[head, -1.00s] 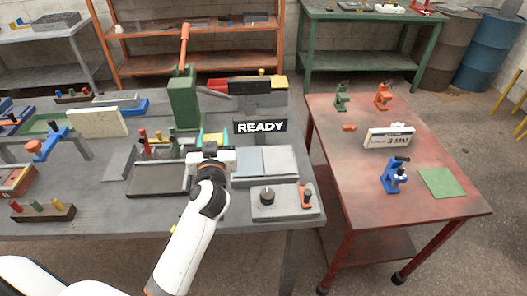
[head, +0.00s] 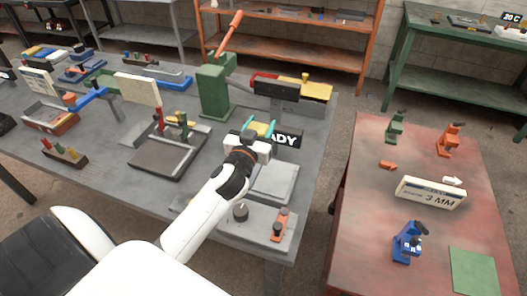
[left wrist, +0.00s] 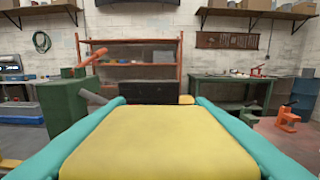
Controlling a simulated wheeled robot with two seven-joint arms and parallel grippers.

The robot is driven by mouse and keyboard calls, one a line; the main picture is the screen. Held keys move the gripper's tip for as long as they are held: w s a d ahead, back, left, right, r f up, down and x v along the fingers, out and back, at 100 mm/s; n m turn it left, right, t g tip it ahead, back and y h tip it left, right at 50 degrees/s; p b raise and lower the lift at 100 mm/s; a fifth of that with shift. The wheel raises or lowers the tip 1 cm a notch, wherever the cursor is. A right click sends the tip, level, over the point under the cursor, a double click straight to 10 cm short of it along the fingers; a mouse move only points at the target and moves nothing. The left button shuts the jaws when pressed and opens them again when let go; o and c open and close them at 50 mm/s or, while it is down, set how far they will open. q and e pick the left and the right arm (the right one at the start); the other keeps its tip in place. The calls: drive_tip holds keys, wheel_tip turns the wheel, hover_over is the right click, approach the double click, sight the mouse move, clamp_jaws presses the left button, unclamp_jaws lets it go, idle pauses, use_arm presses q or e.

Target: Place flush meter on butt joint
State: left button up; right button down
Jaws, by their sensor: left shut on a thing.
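My left gripper (head: 261,130) has teal fingers and is shut on a yellow block-like thing, which I take to be the flush meter (left wrist: 160,142). In the left wrist view the yellow face fills the space between the fingers. The light grey plates (head: 276,183), which look like the butt joint, lie on the grey bench just in front of the gripper. My wrist and forearm hide their left part, so the seam is not clear. The right gripper is not in view.
A dark READY sign (head: 287,138) stands right behind the gripper, partly hidden. A green press (head: 214,92) with an orange lever is behind left. A red table (head: 360,235) is at right.

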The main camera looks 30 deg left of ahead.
use_arm(q)
wheel_tip(320, 180, down, 2)
drive_tip(key=shift+s+f, duration=0.1)
wheel_tip(320, 180, down, 3)
drive_tip(key=shift+d+f, duration=0.1)
drive_tip(key=shift+f, duration=0.4)
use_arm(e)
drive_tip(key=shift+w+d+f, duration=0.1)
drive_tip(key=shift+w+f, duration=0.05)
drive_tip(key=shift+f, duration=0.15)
use_arm(q)
drive_tip(key=shift+f+b, duration=0.15)
drive_tip(key=shift+b, duration=0.25)
drive_tip(key=o, duration=1.1)
drive_tip(key=shift+c, duration=0.2)
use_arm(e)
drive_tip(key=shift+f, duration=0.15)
